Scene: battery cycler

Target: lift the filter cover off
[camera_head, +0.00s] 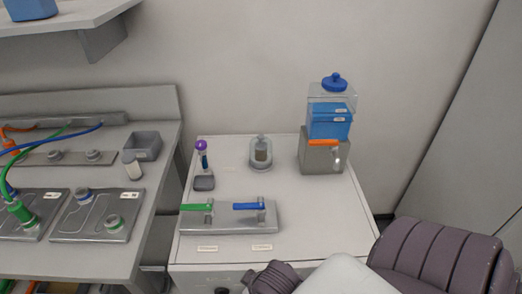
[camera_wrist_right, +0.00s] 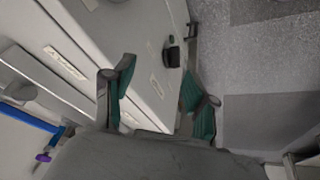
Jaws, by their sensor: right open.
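A clear cover with a blue knob (camera_head: 334,82) stands at the back right of the white cabinet top, over a blue block (camera_head: 330,121). Below the block is a grey box-shaped base (camera_head: 321,156) with an orange lever (camera_head: 323,142) across its upper front. The cover looks upright and seated, and nothing touches it. In the right wrist view my right gripper (camera_wrist_right: 160,92) is open, its green-padded fingers apart and empty near the cabinet's front edge. In the head view my right arm comes in at the lower right, well in front of the cover. My left gripper is not in view.
The cabinet top (camera_head: 325,222) also holds a valve plate (camera_head: 231,219) with green and blue levers, a glass jar (camera_head: 261,153) and a purple-topped tube (camera_head: 202,157). A bench (camera_head: 164,174) with plates and hoses stands left. A shelf (camera_head: 67,22) overhangs the upper left.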

